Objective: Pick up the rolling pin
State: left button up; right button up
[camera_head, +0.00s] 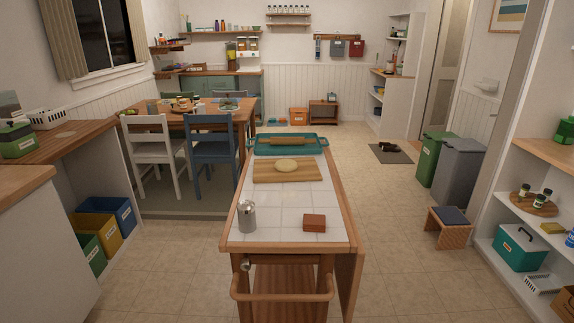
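What looks like the rolling pin (290,141) is a pale wooden bar lying crosswise in a teal tray (256,151) at the far end of the tiled cart. It is small and its ends are hard to make out. Just in front of the tray, a wooden cutting board (262,174) bears a flat round of dough (286,165). Neither of my grippers shows in the head view.
The cart top (275,208) also holds a metal canister (247,217) and a reddish-brown block (314,223) near its front. A dining table with chairs (213,148) stands to the left. Floor on the right is clear up to the stool (450,227).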

aim_at(274, 141)
jog(key=i+l+u, duration=0.35)
jog(key=l, duration=0.55)
jog(key=i+l+u, duration=0.1)
jog(key=l+u, duration=0.2)
jog(key=l, duration=0.6)
jog(key=l+u, duration=0.35)
jog(key=l, duration=0.6)
jog(key=i+l+u, duration=0.15)
jog(key=l, duration=0.25)
jog(key=i+l+u, duration=0.15)
jog(key=l, duration=0.3)
jog(key=l+u, duration=0.15)
jog(key=l, duration=0.25)
jog(key=i+l+u, duration=0.2)
jog(key=l, duration=0.25)
jog(key=i+l+u, duration=0.15)
jog(key=l, duration=0.3)
jog(key=l+u, duration=0.1)
jog(key=l, duration=0.3)
